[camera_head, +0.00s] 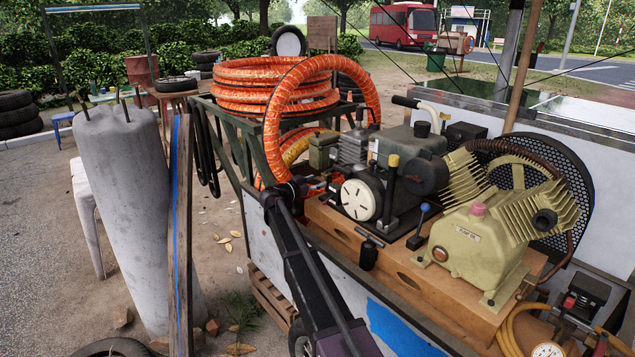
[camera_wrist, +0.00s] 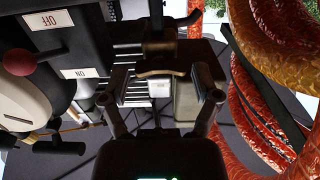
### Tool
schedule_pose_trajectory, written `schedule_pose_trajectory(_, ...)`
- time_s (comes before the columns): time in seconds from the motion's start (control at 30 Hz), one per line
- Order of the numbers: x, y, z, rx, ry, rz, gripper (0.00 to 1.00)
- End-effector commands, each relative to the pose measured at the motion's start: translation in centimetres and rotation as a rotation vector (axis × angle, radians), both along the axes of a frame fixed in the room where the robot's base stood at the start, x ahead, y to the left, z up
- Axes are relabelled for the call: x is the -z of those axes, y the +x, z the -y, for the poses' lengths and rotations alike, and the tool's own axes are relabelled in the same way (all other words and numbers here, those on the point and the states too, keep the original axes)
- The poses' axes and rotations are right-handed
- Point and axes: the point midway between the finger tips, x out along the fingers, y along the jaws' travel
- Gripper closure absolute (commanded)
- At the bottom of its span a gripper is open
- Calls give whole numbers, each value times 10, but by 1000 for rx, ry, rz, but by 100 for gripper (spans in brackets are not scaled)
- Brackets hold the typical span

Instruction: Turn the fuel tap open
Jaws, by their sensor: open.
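My gripper (camera_wrist: 161,82) is open in the wrist view, with its two fingers spread apart. A short tan lever (camera_wrist: 160,73) on a dark fitting, which looks like the fuel tap, lies between the fingertips. I see a gap on both sides of it, and cannot tell whether either finger touches. In the head view my gripper (camera_head: 296,187) is at the engine's left end, by the orange hose, and the tap cannot be made out there. A red ball-ended lever (camera_wrist: 19,62) stands at the left of the wrist view, beside upside-down OFF and ON labels.
The engine (camera_head: 362,197) and cream compressor pump (camera_head: 480,240) sit on a wooden base (camera_head: 420,290) on the cart. A coiled orange hose (camera_head: 270,75) arches close above my gripper; it fills the wrist view's right side (camera_wrist: 262,120). A concrete pillar (camera_head: 130,200) stands left.

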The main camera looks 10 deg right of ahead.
Motion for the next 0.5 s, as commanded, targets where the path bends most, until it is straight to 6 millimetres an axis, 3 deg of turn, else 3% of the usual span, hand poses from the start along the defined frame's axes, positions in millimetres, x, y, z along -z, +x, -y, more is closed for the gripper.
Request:
schedule_pose_trajectory(0.47, 0, 4, 7, -1, 0, 0, 20)
schedule_pose_trajectory(0.5, 0, 4, 7, -1, 0, 0, 29)
